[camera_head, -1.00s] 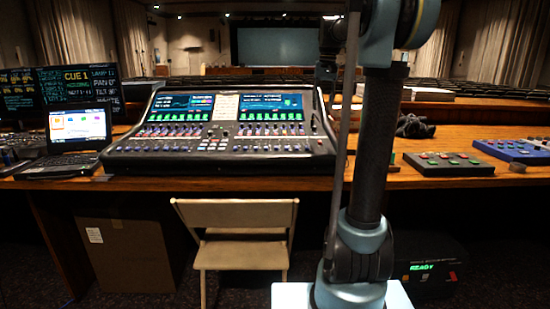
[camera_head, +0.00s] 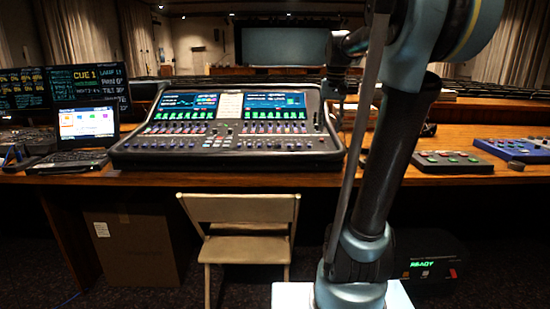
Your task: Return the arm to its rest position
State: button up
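My arm rises from its mount at the lower right of the middle, its upper link leaning to the right and its big elbow joint at the top edge. The far part of the arm reaches forward over the desk, to the right of the mixing console's screens. My gripper (camera_head: 337,98) hangs there, small and dark, partly behind the arm's rod. Its fingers are too small and dark to tell whether they are open or shut. I see nothing clearly held in it.
The mixing console (camera_head: 228,145) stands on the wooden desk (camera_head: 300,181). A laptop (camera_head: 82,125) is at left, button boxes (camera_head: 452,163) and a blue panel (camera_head: 520,149) at right. A folding chair (camera_head: 243,210), a carton (camera_head: 133,245) and a READY unit (camera_head: 432,260) are below.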

jog(key=s+f+n+t, duration=0.1)
jog(key=s+f, duration=2.3)
jog(key=f, duration=0.2)
jog(key=shift+s+a+n, duration=0.25)
jog(key=shift+s+n, duration=0.05)
